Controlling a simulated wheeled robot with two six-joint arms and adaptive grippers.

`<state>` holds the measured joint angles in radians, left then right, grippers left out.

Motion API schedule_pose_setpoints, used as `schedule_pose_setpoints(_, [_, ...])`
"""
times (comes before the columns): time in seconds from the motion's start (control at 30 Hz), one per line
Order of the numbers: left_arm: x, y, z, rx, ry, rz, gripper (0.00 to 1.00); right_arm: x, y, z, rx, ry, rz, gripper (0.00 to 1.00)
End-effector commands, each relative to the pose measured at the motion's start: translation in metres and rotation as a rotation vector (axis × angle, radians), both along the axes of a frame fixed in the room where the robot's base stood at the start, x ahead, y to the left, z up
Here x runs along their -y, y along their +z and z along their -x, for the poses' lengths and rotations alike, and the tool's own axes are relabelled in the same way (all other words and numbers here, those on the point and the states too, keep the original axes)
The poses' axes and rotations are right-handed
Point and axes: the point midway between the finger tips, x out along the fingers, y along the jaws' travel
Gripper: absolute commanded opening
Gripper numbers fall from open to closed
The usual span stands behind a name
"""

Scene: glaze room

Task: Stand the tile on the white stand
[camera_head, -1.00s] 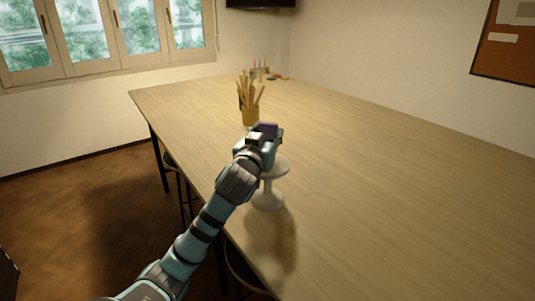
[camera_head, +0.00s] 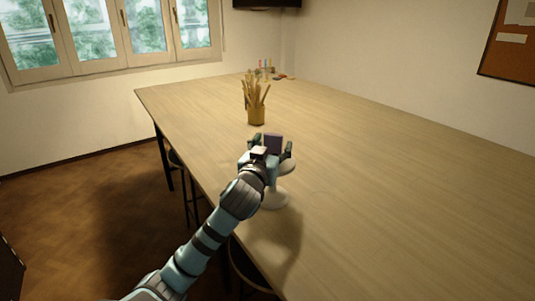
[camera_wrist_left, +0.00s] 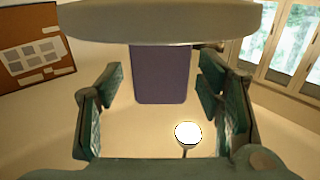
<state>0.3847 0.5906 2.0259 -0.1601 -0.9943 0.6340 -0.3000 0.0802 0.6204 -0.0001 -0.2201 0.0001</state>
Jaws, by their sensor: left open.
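The dark purple tile (camera_head: 273,143) stands upright on the white stand (camera_head: 275,196), partly hidden by my left gripper in the head view. In the left wrist view, which looks upside down, the tile (camera_wrist_left: 160,75) meets the pale edge of the stand's plate (camera_wrist_left: 160,21). My left gripper (camera_head: 272,147) is open, with one finger on each side of the tile. In the wrist view the fingers of the gripper (camera_wrist_left: 160,88) show gaps to the tile on both sides. My right gripper is not in view.
Small coloured items (camera_head: 268,72) sit at the table's far end. The table right of the stand is clear. The stand is near the table's left edge.

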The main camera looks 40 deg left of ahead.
Motion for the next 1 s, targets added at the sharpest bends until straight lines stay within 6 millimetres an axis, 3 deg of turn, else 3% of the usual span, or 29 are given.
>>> schedule_pose_setpoints(0.3, [0.031, 0.0, 0.072, -0.002, -0.003, -0.004, 0.6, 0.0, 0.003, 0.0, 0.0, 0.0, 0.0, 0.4])
schedule_pose_setpoints(0.43, [0.041, 0.0, 0.094, -0.002, -0.001, -0.002, 0.6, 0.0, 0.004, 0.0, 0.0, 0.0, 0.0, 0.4])
schedule_pose_setpoints(0.57, [0.044, 0.0, 0.103, -0.001, -0.001, 0.0, 0.6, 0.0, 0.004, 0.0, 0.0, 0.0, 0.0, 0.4])
schedule_pose_setpoints(1.0, [0.044, 0.0, 0.103, -0.001, 0.0, 0.0, 0.6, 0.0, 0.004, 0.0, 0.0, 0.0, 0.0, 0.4])
